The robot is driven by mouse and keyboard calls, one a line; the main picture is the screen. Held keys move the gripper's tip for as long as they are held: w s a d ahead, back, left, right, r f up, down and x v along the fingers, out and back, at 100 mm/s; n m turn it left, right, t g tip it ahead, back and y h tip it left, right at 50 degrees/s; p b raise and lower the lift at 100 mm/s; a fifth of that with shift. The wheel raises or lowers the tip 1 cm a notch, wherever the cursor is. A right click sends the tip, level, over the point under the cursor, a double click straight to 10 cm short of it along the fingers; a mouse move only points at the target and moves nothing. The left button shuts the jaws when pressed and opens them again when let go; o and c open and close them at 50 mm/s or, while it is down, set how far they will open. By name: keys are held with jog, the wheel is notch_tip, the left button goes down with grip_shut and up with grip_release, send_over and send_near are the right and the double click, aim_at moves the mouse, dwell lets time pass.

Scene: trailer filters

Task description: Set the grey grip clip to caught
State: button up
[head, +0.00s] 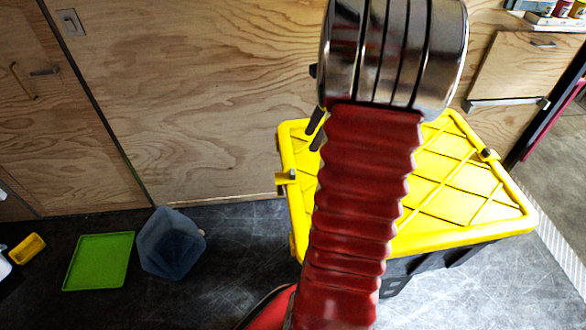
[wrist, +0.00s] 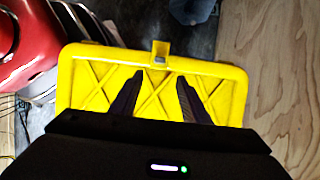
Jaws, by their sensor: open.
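The clip with the grey grip (head: 286,178) is on the left edge of the yellow lid (head: 455,180) in the head view. In the wrist view the same clip (wrist: 160,52) sits at the middle of the lid's far edge; its yellow tab juts out past the rim, with the grey grip on it. I cannot tell for sure whether it is caught. My gripper (wrist: 158,82) is open and empty above the lid, its two dark fingers apart, pointing toward the clip and short of it. In the head view my arm hides most of the gripper and part of the lid.
A second clip (head: 489,155) is on the lid's right edge. The lid tops a dark tote (head: 440,262) near a plywood wall (head: 200,90). A blue bin (head: 170,243), green tray (head: 99,261) and small yellow container (head: 27,248) are on the floor left. Floor beside the tote is clear.

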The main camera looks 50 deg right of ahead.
aim_at(293, 170)
jog(key=x, duration=1.3)
jog(key=shift+f, duration=0.4)
jog(key=shift+c, duration=0.5)
grip_shut()
